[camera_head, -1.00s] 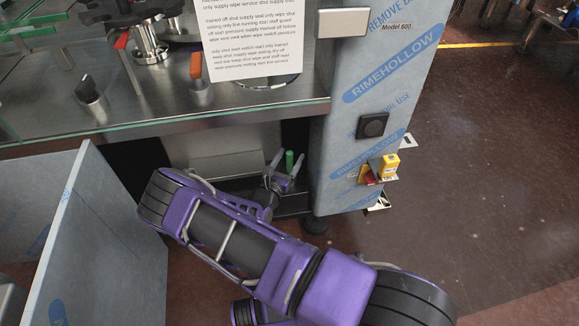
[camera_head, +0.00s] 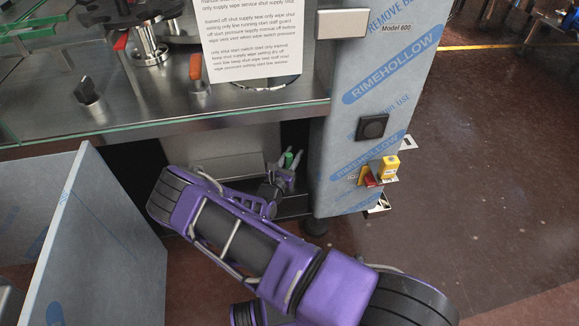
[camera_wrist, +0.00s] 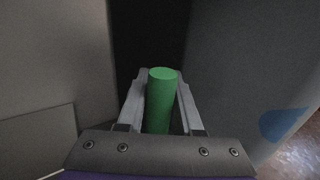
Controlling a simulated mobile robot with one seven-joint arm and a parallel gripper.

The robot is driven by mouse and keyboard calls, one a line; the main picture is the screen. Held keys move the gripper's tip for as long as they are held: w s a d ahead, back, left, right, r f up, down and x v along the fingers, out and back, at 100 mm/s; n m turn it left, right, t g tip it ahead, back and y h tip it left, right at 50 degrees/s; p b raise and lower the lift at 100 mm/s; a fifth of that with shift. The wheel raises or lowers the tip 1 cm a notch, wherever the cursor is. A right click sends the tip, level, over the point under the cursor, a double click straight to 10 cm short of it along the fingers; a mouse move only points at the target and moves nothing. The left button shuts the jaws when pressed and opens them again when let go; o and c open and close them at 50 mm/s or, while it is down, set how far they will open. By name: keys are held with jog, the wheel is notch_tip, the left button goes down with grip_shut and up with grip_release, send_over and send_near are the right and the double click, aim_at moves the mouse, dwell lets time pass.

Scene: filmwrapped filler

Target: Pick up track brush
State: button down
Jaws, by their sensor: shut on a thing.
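The track brush shows as a green cylinder (camera_wrist: 161,100), upright between the two fingers of my gripper (camera_wrist: 161,90) in the wrist view. My gripper is shut on it, one finger on each side. In the head view the green handle (camera_head: 288,158) shows small between the fingers of my gripper (camera_head: 286,162), in the recess under the machine's table. The lower part of the brush is hidden by my gripper and its mount.
A film-wrapped panel (camera_head: 360,130) stands close on the right of the recess, carrying a yellow and red switch (camera_head: 388,168). The steel table (camera_head: 200,110) overhangs from above. A wrapped door panel (camera_head: 110,240) stands at left. Open floor (camera_head: 500,170) lies at right.

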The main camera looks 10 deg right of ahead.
notch_tip(320, 180, up, 10)
jog(key=p, duration=0.2)
dwell(0.3)
dwell(0.5)
